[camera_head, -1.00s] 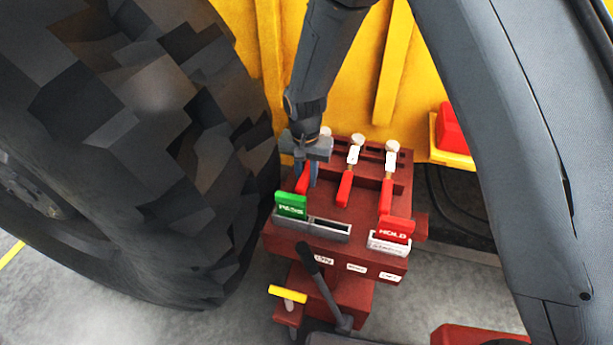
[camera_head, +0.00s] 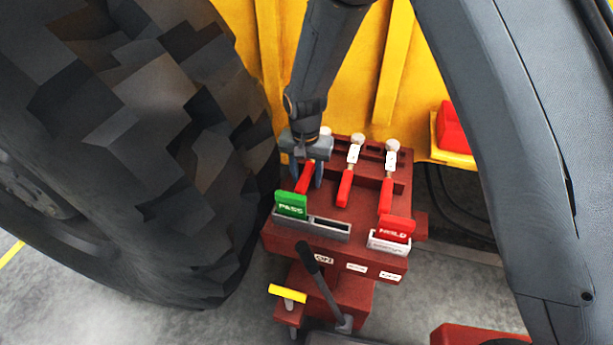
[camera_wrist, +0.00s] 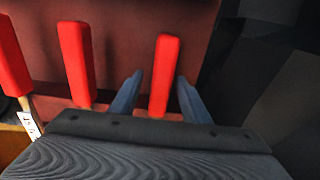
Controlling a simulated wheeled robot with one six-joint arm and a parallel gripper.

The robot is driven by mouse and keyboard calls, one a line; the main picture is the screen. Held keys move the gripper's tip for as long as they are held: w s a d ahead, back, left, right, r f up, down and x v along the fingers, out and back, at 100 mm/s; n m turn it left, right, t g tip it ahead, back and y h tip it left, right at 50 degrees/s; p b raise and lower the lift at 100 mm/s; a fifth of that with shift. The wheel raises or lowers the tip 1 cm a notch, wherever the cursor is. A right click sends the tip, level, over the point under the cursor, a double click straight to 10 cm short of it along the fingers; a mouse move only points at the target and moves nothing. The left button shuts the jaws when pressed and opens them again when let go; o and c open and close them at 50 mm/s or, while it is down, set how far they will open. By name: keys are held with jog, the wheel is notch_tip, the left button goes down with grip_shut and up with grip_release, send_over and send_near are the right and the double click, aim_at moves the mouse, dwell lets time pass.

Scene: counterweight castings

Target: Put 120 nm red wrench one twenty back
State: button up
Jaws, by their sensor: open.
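Three red-handled wrenches lie side by side on a dark red cart top (camera_head: 330,205). The left wrench (camera_head: 305,178) is under my gripper (camera_head: 307,178). The middle wrench (camera_head: 345,187) and right wrench (camera_head: 387,192) lie to its right, their pale round heads at the back rack. My gripper is open, with one finger on each side of the left wrench's handle. In the wrist view that handle (camera_wrist: 164,75) stands between the two blue fingers, with gaps. The label of the left wrench is hidden, so its number cannot be read.
A green PASS card (camera_head: 291,205) stands in a grey holder at the cart's front left, and a red HOLD card (camera_head: 396,229) at the front right. A big black tyre (camera_head: 150,130) is close on the left. A yellow machine wall (camera_head: 345,90) rises behind.

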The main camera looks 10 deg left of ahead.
notch_tip(320, 180, up, 7)
jog(key=shift+s+a+r+b, duration=0.1)
jog(key=shift+s+b, duration=0.05)
jog(key=shift+b, duration=0.55)
notch_tip(320, 180, up, 7)
jog(key=p, duration=0.5)
jog(key=shift+r, duration=0.1)
jog(key=s+d+r, duration=0.2)
jog(key=s+d, duration=0.1)
jog(key=d, duration=0.5)
jog(key=s+d+r, duration=0.2)
jog(key=d, duration=0.7)
jog(key=s+d+r, duration=0.2)
jog(key=s+d, duration=0.1)
jog(key=d, duration=0.5)
jog(key=s+d, duration=0.7)
jog(key=shift+s+d+n+t+b, duration=0.25)
jog(key=shift+n+t+b, duration=0.05)
jog(key=shift+n+t, duration=0.1)
jog(key=shift+f, duration=0.1)
